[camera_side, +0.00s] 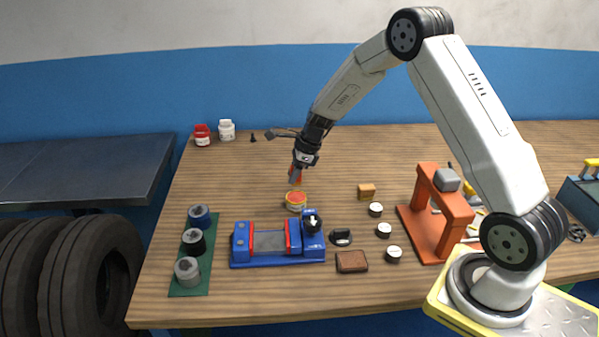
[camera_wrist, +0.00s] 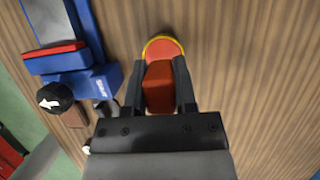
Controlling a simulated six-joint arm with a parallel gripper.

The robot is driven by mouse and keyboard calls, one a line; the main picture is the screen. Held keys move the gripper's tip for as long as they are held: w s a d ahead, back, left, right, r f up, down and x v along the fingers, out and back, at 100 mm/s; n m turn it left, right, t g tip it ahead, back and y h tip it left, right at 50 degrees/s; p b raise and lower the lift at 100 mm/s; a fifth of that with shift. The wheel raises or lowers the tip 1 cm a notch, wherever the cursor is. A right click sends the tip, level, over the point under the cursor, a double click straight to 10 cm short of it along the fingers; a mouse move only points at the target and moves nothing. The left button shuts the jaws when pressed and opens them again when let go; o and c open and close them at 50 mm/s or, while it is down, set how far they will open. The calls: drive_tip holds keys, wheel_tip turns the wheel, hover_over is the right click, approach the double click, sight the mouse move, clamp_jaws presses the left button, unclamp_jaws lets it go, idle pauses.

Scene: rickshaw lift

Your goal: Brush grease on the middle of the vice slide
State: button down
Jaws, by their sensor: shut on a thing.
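My gripper (camera_side: 296,177) is shut on the red-orange handle of the brush (camera_wrist: 159,88), which sits between the two dark fingers in the wrist view. In the side view, the gripper points down above the grease tin (camera_side: 296,206), a small round tin with a yellow rim. The tin (camera_wrist: 165,46) also shows just beyond the fingertips in the wrist view. The bristles are hidden, and I cannot tell whether they touch the tin. The blue vice (camera_side: 241,243) with red jaws stands in front of the tin. Its grey slide (camera_side: 269,241) lies bare between the jaws.
A green mat (camera_side: 203,275) with several round pots lies left of the vice. Black-and-white round pieces (camera_side: 384,230), a brown block (camera_side: 351,261) and an orange press (camera_side: 454,240) stand to the right. Red and white jars (camera_side: 227,130) stand at the back. The table's back middle is mostly clear.

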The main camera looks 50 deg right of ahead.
drive_tip(key=shift+r, duration=1.1)
drive_tip(key=shift+a, duration=0.1)
drive_tip(key=s+a+n+g, duration=0.2)
drive_tip(key=s+a+n, duration=0.1)
drive_tip(key=n, duration=0.4)
drive_tip(key=s+a+r+n+g+h, duration=0.1)
drive_tip(key=s+a+n+g, duration=0.1)
drive_tip(key=n, duration=0.5)
drive_tip(key=s+a+n+g, duration=0.3)
drive_tip(key=s+a+n, duration=0.1)
drive_tip(key=n, duration=0.4)
drive_tip(key=shift+s+a+r, duration=0.25)
drive_tip(key=shift+s+a, duration=0.15)
drive_tip(key=shift+a, duration=0.15)
drive_tip(key=n, duration=0.1)
drive_tip(key=s+n+h, duration=0.1)
drive_tip(key=n, duration=0.1)
drive_tip(key=s+n+h, duration=0.1)
drive_tip(key=n, duration=0.1)
drive_tip(key=shift+a+r+g, duration=0.3)
drive_tip(key=shift+a+r, duration=0.05)
drive_tip(key=shift+r, duration=0.05)
drive_tip(key=w+a+f+m+t+y, duration=0.1)
drive_tip(key=w+a+m+y, duration=0.1)
drive_tip(key=w+m, duration=0.4)
drive_tip(key=shift+w+a+f+m+y, duration=0.3)
drive_tip(key=shift+m+y, duration=0.2)
drive_tip(key=shift+m, duration=1)
